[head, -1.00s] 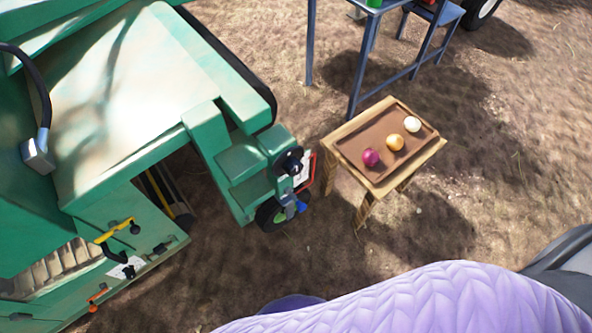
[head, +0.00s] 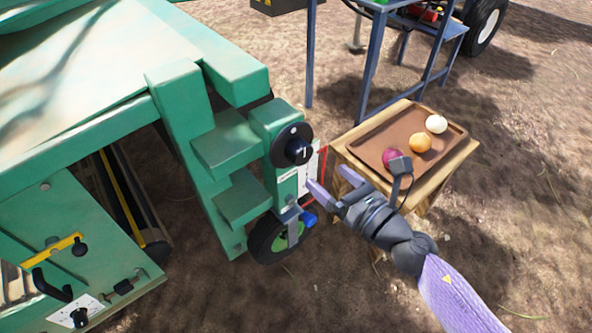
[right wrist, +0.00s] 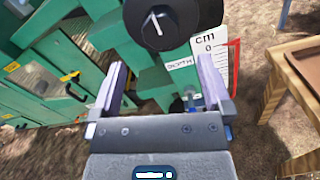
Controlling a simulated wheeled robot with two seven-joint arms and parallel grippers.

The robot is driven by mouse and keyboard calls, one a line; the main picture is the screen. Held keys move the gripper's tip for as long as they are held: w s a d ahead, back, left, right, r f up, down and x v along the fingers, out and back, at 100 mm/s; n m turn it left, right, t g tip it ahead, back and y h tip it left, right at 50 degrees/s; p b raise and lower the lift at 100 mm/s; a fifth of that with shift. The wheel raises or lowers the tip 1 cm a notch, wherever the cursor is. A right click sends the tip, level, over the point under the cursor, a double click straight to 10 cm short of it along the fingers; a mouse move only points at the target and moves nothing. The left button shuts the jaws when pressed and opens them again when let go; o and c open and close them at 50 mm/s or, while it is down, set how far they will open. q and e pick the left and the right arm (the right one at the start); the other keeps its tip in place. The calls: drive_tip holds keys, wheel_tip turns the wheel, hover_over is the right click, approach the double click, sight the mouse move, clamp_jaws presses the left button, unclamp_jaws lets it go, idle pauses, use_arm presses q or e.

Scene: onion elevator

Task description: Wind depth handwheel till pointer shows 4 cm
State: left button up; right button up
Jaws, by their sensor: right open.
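The depth handwheel (head: 292,146) is a black disc with a thick hub on the green machine's post. It also shows at the top of the right wrist view (right wrist: 160,22), with a white mark on its hub. Beside it is a white scale (head: 312,172); in the right wrist view the scale (right wrist: 208,48) reads "cm" and "0". A white "DEPTH" label (right wrist: 180,63) sits at its left. The pointer's reading cannot be made out. My right gripper (head: 331,180) is open and empty, below and right of the handwheel, apart from it. My left gripper is not in view.
A wooden stand (head: 440,180) with a brown tray (head: 376,148) holds three onions close to my right arm. A small wheel (head: 268,240) and a blue knob (head: 309,219) are under the handwheel. A blue metal frame (head: 368,70) stands behind. Bare soil lies in front.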

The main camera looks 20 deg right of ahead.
sight(305, 155)
drive_tip(key=x, duration=0.9)
drive_tip(key=shift+w+r, duration=0.1)
drive_tip(key=shift+w, duration=0.05)
drive_tip(key=c, duration=1.2)
drive_tip(key=shift+c, duration=0.2)
drive_tip(key=shift+m, duration=0.4)
